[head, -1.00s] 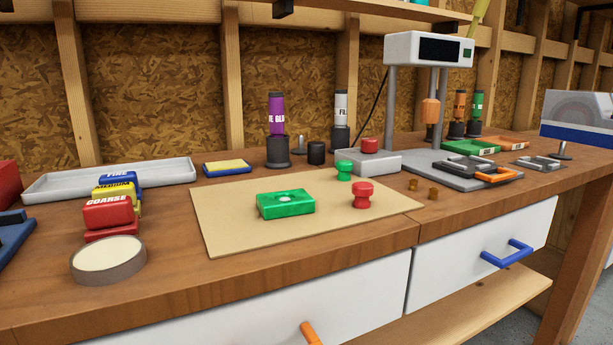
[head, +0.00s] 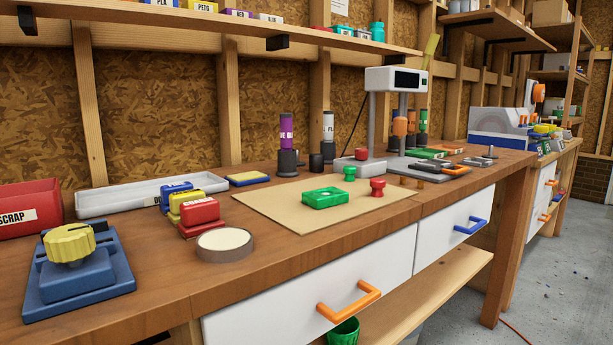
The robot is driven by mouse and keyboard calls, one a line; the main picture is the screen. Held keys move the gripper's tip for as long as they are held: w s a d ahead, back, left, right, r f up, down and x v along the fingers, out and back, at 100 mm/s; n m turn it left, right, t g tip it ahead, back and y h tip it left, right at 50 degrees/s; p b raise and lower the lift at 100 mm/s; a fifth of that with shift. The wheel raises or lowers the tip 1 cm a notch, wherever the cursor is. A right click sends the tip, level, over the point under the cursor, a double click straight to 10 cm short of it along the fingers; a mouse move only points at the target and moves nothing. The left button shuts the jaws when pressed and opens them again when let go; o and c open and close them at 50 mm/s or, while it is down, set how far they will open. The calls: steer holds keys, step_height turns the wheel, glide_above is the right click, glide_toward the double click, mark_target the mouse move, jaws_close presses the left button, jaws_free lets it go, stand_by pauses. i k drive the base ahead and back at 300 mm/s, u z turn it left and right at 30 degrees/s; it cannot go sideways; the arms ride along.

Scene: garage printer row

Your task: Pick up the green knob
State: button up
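The green knob (head: 349,173) stands upright near the back right part of a tan mat (head: 283,216) on the wooden bench. It has a wide cap and a narrower neck. A red knob (head: 377,188) of similar shape stands in front of it and to its right, apart from it. My gripper is not in view.
A grey box with a red button (head: 361,155) sits behind the green knob. A grey-columned machine (head: 396,80) stands behind right. Left are sanding blocks (head: 200,209), a tape roll (head: 224,245) and a blue device with a yellow knob (head: 75,265). An orange drawer handle (head: 349,302) sticks out in front.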

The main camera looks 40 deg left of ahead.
mark_target(350, 171)
steer(key=u, duration=1.5)
